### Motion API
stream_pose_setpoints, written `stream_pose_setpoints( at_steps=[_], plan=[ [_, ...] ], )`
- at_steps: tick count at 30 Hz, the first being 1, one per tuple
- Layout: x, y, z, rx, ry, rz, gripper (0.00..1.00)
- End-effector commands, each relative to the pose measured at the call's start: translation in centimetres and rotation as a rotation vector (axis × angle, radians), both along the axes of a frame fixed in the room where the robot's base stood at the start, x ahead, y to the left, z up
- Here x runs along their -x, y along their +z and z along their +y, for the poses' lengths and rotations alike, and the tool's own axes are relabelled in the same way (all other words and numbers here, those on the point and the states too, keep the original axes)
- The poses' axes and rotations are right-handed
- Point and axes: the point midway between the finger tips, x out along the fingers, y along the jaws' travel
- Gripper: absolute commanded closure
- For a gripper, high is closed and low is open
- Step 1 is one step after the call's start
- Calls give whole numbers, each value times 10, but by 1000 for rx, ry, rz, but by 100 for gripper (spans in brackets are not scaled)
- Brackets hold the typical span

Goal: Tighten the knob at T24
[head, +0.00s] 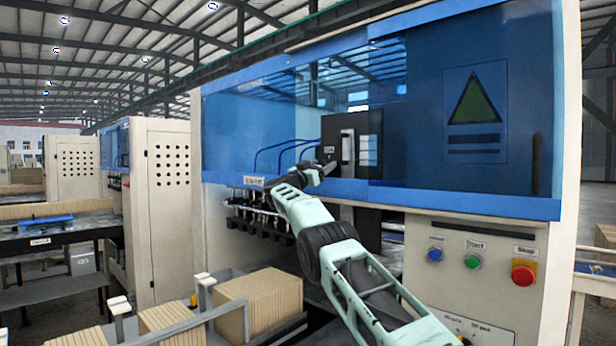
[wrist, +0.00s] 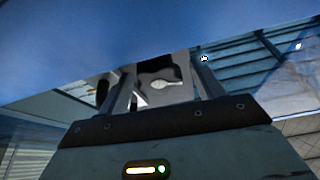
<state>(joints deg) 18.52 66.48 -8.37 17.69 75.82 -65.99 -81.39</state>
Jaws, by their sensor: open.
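I cannot make out a label reading T24 in either view, and no knob can be named with certainty. My gripper (head: 322,170) is at the end of my pale green arm, in front of the blue-windowed machine (head: 300,125) and close to its black box (head: 372,138). In the wrist view my gripper (wrist: 163,68) has its two fingers apart. Between them in the picture is a grey plate with a dark patch and a small pale shape (wrist: 166,85). I cannot tell whether that shape is the knob or how far off it is. Nothing is seen held.
A row of small fittings (head: 262,215) runs along the machine under the window, left of my arm. Stacked brown cardboard (head: 258,300) stands at the lower front. A panel with blue, green and red buttons (head: 473,262) is at the right.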

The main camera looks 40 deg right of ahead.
Motion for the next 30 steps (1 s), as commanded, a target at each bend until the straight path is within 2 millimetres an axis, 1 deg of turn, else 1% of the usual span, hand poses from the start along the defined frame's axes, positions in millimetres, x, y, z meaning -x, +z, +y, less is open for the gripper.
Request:
stream_pose_setpoints(
  at_steps=[1, 8, 14, 20, 24, 27, 30],
  plan=[
    [0, -4, 3, 0, 0, -1, 33],
    [1, -17, 23, -2, 2, -1, 33],
    [2, -28, 50, 0, 2, 0, 33],
    [3, -43, 86, -2, 5, 0, 33],
    [5, -54, 115, -1, 4, -1, 33],
    [5, -60, 132, -2, 4, -1, 33],
    [6, -64, 146, -2, 3, 0, 33]
  ],
)
